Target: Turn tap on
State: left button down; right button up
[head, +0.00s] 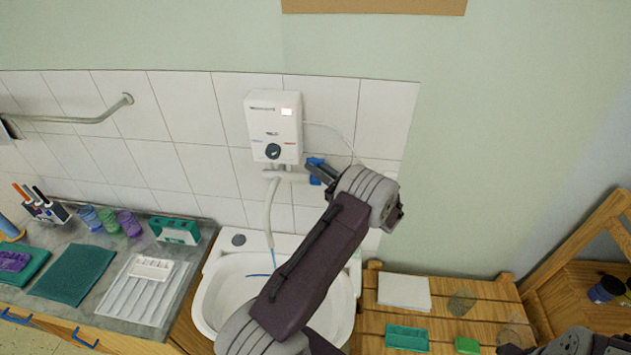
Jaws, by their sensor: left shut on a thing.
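The white wall-mounted water heater (273,128) has a dark round knob and a small lit display. Below it runs a white pipe with a blue tap handle (315,164) at its right end. A pale spout (269,208) hangs down over the white basin (228,283). My left gripper (318,171) is shut on the blue tap handle; the fingers partly hide it. A thin blue streak shows below the spout; I cannot tell whether it is water. Part of my right arm shows at the bottom right corner, and its jaw state is unclear.
A grey counter (103,240) at left holds a marker holder (45,208), several coloured cups, green cloths and a white ridged tray (140,293). A wooden slatted bench (455,313) at right carries paper and green items. My left arm covers part of the basin.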

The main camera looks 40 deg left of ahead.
pick_arm(q)
jog(key=shift+s+f+n+b, duration=0.2)
jog(key=shift+f+n+b, duration=0.1)
jog(key=shift+f+b, duration=0.1)
jog(key=shift+d+r+y, duration=0.15)
jog(key=shift+r+y, duration=0.15)
jog(key=shift+r, duration=0.05)
pick_arm(e)
notch_tip(320, 180, down, 2)
jog(key=shift+s+d+f, duration=0.1)
jog(key=shift+s, duration=0.05)
pick_arm(q)
jog(key=c, duration=1.5)
grip_release()
